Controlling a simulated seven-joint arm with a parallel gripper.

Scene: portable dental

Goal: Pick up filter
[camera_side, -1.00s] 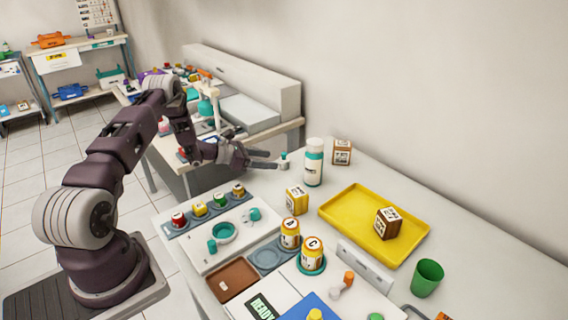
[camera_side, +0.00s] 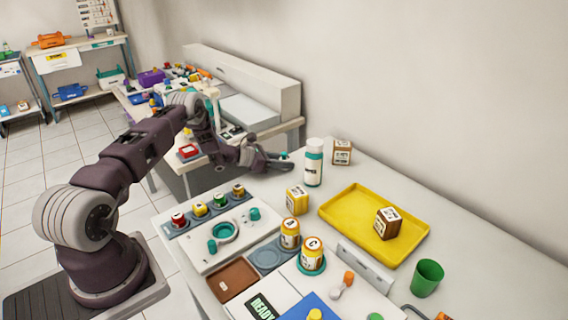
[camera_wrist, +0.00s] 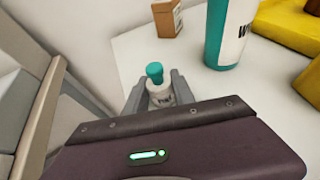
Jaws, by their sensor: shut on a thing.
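The filter is a small white bottle-like piece (camera_wrist: 161,97) with a teal top and dark print that I cannot read for sure. In the wrist view, my gripper (camera_wrist: 157,91) has a grey finger on each side of it and is shut on it. The piece looks upright. In the side view, my gripper (camera_side: 281,163) is at the far left end of the white table, and only the teal top of the filter (camera_side: 284,155) shows above the fingers. Its lower part is hidden, so I cannot tell whether it touches the table.
A tall white bottle with teal bands (camera_side: 313,165) stands just right of my gripper, with a brown labelled box (camera_side: 342,152) behind it. A yellow tray (camera_side: 340,205) lies further right. A yellow labelled box (camera_side: 297,200) and a rack of colored caps (camera_side: 188,223) are nearer the camera.

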